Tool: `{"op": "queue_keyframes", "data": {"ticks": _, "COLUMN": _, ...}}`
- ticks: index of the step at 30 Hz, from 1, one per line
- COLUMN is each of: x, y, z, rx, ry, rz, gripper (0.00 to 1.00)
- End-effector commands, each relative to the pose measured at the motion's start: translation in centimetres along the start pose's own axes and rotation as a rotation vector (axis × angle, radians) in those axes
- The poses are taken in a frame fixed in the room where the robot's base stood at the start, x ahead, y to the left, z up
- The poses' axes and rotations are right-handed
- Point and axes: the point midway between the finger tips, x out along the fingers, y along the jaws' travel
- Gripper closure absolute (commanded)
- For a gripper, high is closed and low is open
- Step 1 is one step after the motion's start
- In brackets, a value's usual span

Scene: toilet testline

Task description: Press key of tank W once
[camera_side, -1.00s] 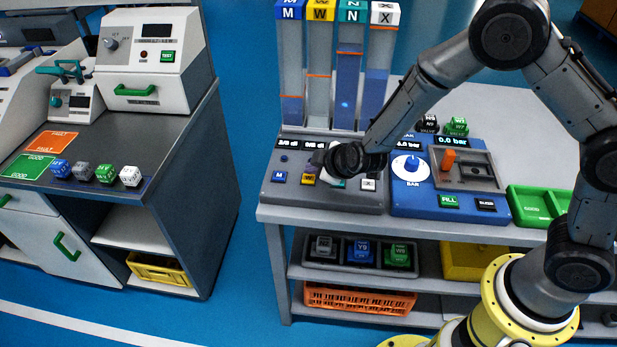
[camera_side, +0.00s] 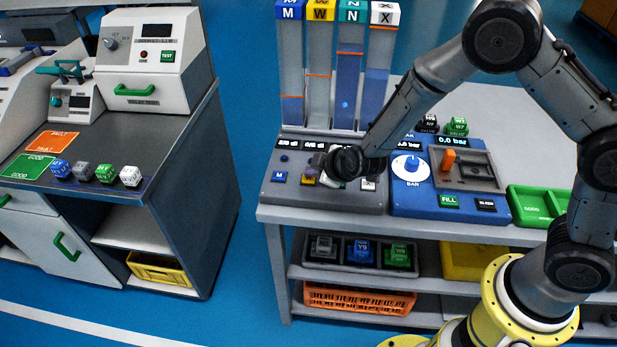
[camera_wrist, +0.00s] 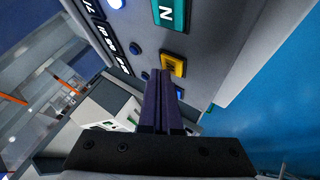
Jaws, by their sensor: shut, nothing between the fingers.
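The yellow W key (camera_side: 308,180) is on the grey tank console, between the blue M key (camera_side: 279,176) and keys to its right. In the wrist view the W key (camera_wrist: 174,65) lies just beyond and slightly right of my fingertips. My gripper (camera_wrist: 160,74) is shut and empty, its two dark fingers side by side. Whether they touch the key cannot be told. In the side view my gripper (camera_side: 322,174) is over the console beside the W key, partly hiding it and the N key. The teal N key (camera_wrist: 168,14) shows in the wrist view. Tank W (camera_side: 319,75) stands behind.
The X key (camera_side: 368,184) is to the right on the same console. The blue pressure panel (camera_side: 411,198) with its dial adjoins on the right. Tanks M, N and X stand close beside tank W behind the keys.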

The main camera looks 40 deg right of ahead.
Motion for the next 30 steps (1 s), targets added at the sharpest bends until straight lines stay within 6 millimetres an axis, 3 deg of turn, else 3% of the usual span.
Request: {"op": "queue_keyframes", "data": {"ticks": 30, "x": 0.51, "y": -0.39, "z": 0.41, "rx": 0.000, "ry": -0.001, "rz": -0.001, "gripper": 1.00}}
